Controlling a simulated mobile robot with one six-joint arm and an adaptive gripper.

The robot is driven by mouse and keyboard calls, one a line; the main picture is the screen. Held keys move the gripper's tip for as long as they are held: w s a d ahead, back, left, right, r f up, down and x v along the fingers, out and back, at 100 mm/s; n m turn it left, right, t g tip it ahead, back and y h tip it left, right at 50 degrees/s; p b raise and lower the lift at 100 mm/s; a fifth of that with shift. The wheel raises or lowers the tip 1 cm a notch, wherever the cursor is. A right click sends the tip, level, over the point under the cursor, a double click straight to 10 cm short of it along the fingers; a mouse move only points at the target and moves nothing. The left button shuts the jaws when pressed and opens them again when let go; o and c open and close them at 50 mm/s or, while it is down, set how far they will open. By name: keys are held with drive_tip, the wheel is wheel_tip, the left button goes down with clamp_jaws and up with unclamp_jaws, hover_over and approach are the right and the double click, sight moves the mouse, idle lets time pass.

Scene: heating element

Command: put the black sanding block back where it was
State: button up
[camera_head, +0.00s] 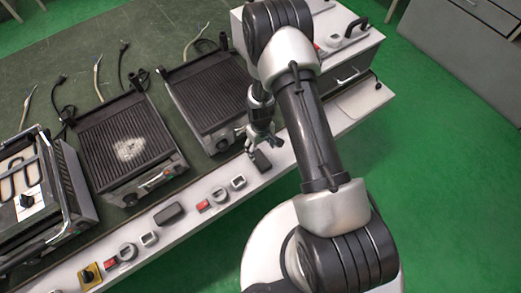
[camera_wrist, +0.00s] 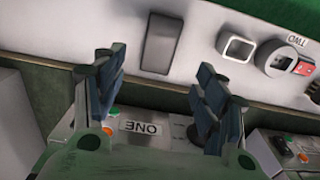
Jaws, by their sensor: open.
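A black rectangular block (camera_head: 261,160) lies on the white front ledge below my gripper (camera_head: 260,138). It shows as a dark grey block (camera_wrist: 160,43) at the top of the wrist view, beyond my fingertips. A similar black block (camera_head: 168,213) lies further left on the same ledge. I cannot tell which of the two is the sanding block. My gripper (camera_wrist: 160,85) is open, with nothing between its fingers. It is apart from the block in the wrist view and points down close to the ledge.
Grills (camera_head: 125,143) with pale cables stand along the green bench; the middle one has a whitish patch. A white square fitting (camera_wrist: 236,48), a round one (camera_wrist: 283,58) and a red switch (camera_wrist: 305,68) line the ledge beside the near block. Green floor (camera_head: 430,120) is open at right.

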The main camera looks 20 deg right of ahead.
wheel_tip(320, 180, up, 29)
drive_tip(key=m+t, duration=0.2)
drive_tip(key=s+r+m+t, duration=0.1)
drive_tip(key=s+r+t, duration=0.1)
drive_tip(key=s+r, duration=1.5)
drive_tip(key=s, duration=0.4)
drive_tip(key=shift+s+r+m+t, duration=0.2)
drive_tip(key=shift+s+m+t, duration=0.05)
drive_tip(key=shift+m+t, duration=0.05)
